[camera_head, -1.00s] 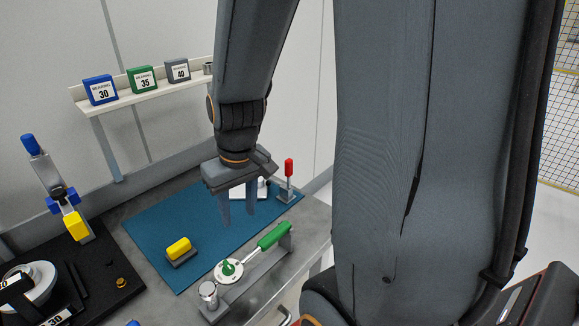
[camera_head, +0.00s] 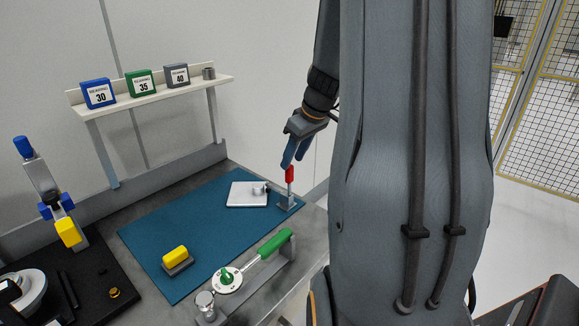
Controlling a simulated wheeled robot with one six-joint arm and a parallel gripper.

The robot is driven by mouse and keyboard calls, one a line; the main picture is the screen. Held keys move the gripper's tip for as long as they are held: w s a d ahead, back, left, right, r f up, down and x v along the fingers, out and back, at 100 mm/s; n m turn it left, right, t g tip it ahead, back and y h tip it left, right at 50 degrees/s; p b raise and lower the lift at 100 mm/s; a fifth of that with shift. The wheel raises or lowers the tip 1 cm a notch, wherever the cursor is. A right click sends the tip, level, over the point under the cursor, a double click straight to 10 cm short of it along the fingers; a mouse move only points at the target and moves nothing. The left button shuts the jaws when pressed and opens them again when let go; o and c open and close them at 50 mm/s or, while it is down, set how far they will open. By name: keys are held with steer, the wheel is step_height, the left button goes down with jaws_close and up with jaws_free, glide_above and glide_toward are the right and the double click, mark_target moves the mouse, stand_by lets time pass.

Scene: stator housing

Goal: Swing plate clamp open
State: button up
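The plate clamp, with an upright red handle (camera_head: 290,174) on a small grey base, stands at the right corner of the blue-green mat. A pale plate (camera_head: 246,195) lies on the mat just left of it, with a small metal part on its right edge that reaches toward the clamp. My gripper (camera_head: 294,163) points down, with its blue-grey fingertips right at or just above the top of the red handle. The two fingers show apart, so it looks open. I cannot tell whether the handle top lies between them or behind them.
A green-handled tool with a round white disc (camera_head: 227,280) lies on a stand at the mat's front edge. A yellow block (camera_head: 175,256) sits on the mat. A black fixture board (camera_head: 90,275) is at left. A shelf (camera_head: 150,95) with bearing boxes stands behind.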

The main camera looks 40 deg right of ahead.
mark_target(289, 181)
steer(key=shift+x, duration=2.35)
jaws_close()
